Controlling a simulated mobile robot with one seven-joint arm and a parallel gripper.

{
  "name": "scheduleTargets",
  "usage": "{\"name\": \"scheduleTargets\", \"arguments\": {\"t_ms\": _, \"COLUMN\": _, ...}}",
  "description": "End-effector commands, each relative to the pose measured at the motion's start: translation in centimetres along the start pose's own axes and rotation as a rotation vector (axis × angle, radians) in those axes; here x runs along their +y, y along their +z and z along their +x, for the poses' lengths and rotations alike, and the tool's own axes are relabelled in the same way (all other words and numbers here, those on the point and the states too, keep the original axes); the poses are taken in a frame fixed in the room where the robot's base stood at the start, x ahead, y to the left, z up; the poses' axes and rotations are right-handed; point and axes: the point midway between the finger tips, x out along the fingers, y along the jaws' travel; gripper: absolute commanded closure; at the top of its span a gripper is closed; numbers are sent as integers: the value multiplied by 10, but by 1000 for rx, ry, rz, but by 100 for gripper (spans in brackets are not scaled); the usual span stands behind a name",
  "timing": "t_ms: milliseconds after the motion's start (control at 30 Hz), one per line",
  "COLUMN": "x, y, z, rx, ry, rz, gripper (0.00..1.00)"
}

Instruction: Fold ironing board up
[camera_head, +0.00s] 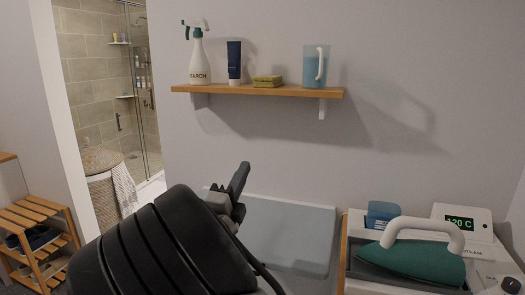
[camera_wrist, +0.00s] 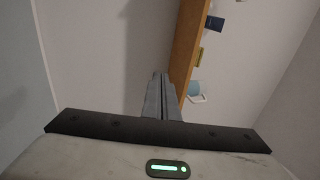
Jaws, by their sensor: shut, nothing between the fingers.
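A pale grey-blue panel (camera_head: 290,232), which looks like the ironing board, shows low in the head view against the wall, behind my arm. My arm hides its left part, and its lower end is only partly seen, so I cannot tell its exact tilt. My gripper (camera_head: 243,170) is above the panel's upper left edge, pointing up and away, with its fingers together and empty. The closed fingers also show in the wrist view (camera_wrist: 161,80), with wall and shelf beyond them. The board cannot be made out in the wrist view.
A wooden shelf (camera_head: 258,91) above holds a starch spray bottle (camera_head: 199,60), a dark tube (camera_head: 234,60), a sponge (camera_head: 267,81) and a blue jug (camera_head: 315,68). A green iron (camera_head: 415,262) stands at right. A slatted rack (camera_head: 37,235) and laundry basket (camera_head: 102,190) are left.

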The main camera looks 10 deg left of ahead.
Motion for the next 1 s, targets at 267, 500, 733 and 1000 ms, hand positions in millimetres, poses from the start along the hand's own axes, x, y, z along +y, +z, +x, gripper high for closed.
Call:
{"name": "scheduleTargets", "arguments": {"t_ms": 267, "x": 2, "y": -2, "z": 62, "rx": 5, "ry": -2, "rz": 1, "gripper": 100}}
{"name": "scheduleTargets", "arguments": {"t_ms": 500, "x": 2, "y": -2, "z": 98, "rx": 2, "ry": 0, "rz": 2, "gripper": 100}}
{"name": "scheduleTargets", "arguments": {"t_ms": 733, "x": 1, "y": -1, "z": 109, "rx": 1, "ry": 2, "rz": 2, "gripper": 100}}
{"name": "scheduleTargets", "arguments": {"t_ms": 1000, "x": 1, "y": -1, "z": 109, "rx": 1, "ry": 2, "rz": 2, "gripper": 100}}
